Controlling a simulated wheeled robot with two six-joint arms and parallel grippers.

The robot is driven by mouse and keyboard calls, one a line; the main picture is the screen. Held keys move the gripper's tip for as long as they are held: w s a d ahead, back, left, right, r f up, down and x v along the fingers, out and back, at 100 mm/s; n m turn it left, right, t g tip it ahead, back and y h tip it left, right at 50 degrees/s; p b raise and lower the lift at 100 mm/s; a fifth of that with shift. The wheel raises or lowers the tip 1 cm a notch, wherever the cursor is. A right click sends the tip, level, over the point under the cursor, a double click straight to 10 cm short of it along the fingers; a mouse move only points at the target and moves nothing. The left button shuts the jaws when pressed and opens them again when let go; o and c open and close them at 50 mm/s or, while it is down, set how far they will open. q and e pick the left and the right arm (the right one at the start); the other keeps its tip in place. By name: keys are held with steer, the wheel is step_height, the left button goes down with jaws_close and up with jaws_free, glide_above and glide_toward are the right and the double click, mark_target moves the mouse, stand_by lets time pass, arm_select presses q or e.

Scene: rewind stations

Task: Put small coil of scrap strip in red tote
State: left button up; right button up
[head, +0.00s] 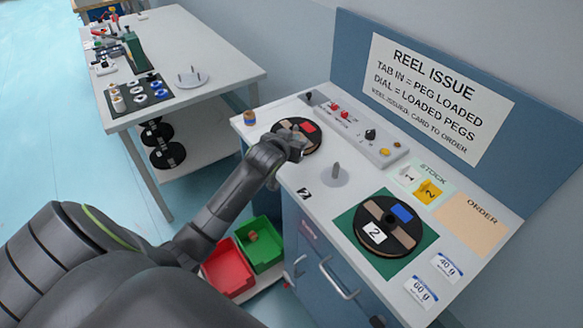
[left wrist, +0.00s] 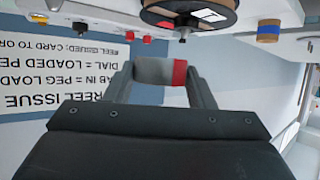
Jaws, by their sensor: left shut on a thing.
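My left gripper (head: 296,148) is over the counter, near the front side of a dark reel with a red label (head: 309,127). In the left wrist view the fingers (left wrist: 160,84) are shut on a small grey piece with a red end (left wrist: 152,72). I cannot tell whether this piece is the scrap coil. The red tote (head: 228,270) is low beside the counter, below my left arm. The green tote (head: 262,243) next to it holds a small brown coil (head: 252,236). My right gripper is not in view.
A small tan and blue roll (head: 249,117) stands at the counter's far left corner. A grey plate with a peg (head: 335,175) and a large reel on a green mat (head: 388,226) are to the right. A switch box (head: 352,131) runs along the back. A white table (head: 190,45) stands at left.

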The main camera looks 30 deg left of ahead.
mark_target(290, 172)
arm_select(q)
steer(key=shift+a+f, duration=0.45)
steer(key=shift+a, duration=0.05)
step_height(290, 172, down, 8)
steer(key=shift+s+f+p, duration=0.1)
steer(key=shift+p, duration=0.3)
steer(key=shift+f, duration=0.25)
steer(key=shift+f+p, duration=0.35)
steer(key=shift+f, duration=0.05)
